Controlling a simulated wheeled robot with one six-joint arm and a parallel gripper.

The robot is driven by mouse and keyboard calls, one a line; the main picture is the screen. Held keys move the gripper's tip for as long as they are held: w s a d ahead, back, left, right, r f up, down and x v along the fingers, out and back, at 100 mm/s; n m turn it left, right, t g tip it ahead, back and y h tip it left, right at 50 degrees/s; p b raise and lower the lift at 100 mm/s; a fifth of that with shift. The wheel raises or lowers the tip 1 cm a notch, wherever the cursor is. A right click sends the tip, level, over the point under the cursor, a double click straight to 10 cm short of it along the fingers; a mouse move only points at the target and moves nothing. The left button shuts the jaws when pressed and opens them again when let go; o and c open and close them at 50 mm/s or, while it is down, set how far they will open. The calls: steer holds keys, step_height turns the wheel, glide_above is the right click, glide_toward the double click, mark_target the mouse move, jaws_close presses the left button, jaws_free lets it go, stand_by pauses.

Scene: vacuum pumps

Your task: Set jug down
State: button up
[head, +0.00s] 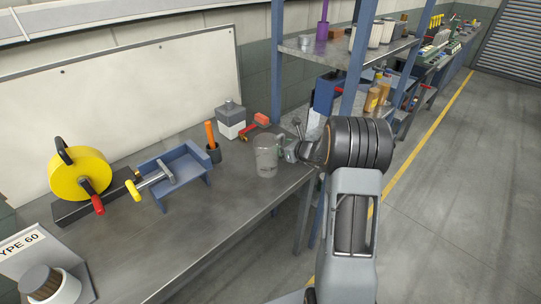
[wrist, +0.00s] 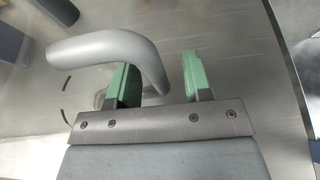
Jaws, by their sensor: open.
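The jug (head: 265,160) is a clear, see-through vessel. It appears upright on the grey workbench (head: 185,225), near the right edge. My gripper (head: 288,148) is just to its right, with the arm reaching in from the right. In the wrist view my gripper (wrist: 160,74) is open, with green pads apart. The jug's thick grey handle (wrist: 100,46) curves over the left finger, and its end lies between the pads. A gap shows between the handle and the right pad. The clear jug body is hard to make out there, with only faint dark marks showing.
Behind the jug are a grey-and-white box (head: 231,122), a red-handled tool (head: 258,123) and a cup with an orange-handled tool (head: 212,145). A blue holder (head: 180,167) and a yellow reel (head: 80,172) stand left. A blue shelf rack (head: 345,55) rises close behind my arm.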

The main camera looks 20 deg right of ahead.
mark_target(285, 140)
jaws_close()
stand_by(0.3)
steer(key=shift+r, duration=0.15)
steer(key=shift+r, duration=0.25)
step_height(285, 140, up, 2)
steer(key=shift+r, duration=0.25)
steer(key=s+d+r, duration=0.9)
steer(key=s, duration=0.1)
steer(key=shift+s+d+r+b, duration=0.15)
steer(key=shift+s+r+b, duration=0.1)
steer(key=shift+r+b, duration=0.2)
